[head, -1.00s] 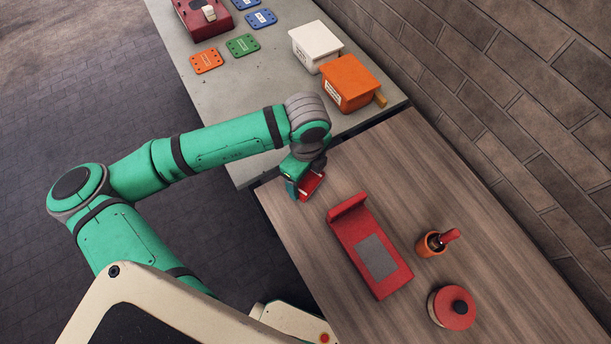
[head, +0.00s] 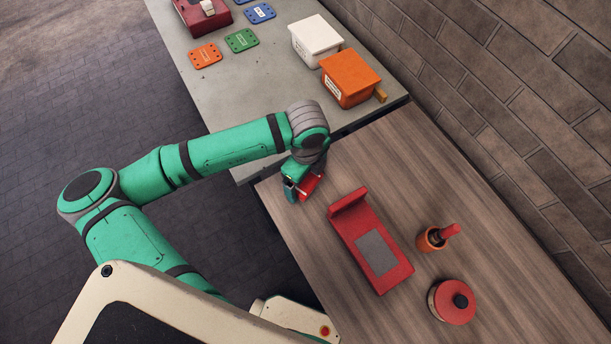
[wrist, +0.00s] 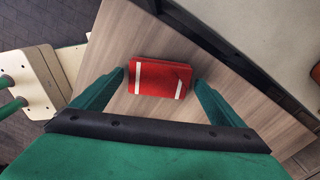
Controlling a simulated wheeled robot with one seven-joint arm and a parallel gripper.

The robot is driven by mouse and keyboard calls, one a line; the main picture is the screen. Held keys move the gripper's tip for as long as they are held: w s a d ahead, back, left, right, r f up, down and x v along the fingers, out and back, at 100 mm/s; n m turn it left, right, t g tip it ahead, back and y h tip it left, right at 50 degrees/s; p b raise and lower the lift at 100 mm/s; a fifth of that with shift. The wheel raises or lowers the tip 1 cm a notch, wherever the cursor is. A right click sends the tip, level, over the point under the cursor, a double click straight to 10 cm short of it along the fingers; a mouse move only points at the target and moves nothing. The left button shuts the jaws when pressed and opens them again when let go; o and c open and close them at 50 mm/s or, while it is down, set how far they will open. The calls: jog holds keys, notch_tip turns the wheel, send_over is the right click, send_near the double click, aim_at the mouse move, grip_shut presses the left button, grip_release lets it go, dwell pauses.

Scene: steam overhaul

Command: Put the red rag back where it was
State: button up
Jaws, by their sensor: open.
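The red rag (wrist: 160,77) is a folded red block with two white stripes. In the wrist view it lies over the wooden table (wrist: 110,50), between the two fingers of my gripper (wrist: 160,82). The fingers are open, one on each side of the rag, with a narrow gap showing. In the head view my gripper (head: 303,188) points down at the near left corner of the wooden table, and part of the rag (head: 310,185) shows red beside it. The fingertips are partly hidden there.
The grey bench (head: 245,90) holds an orange box (head: 350,79), a white box (head: 315,41) and coloured plates. A brick wall runs along the right.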

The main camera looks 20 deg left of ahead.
aim_at(306, 179)
notch_tip(306, 179, up, 12)
jog(key=shift+r, duration=0.15)
dwell(0.5)
jog(key=shift+a, duration=0.15)
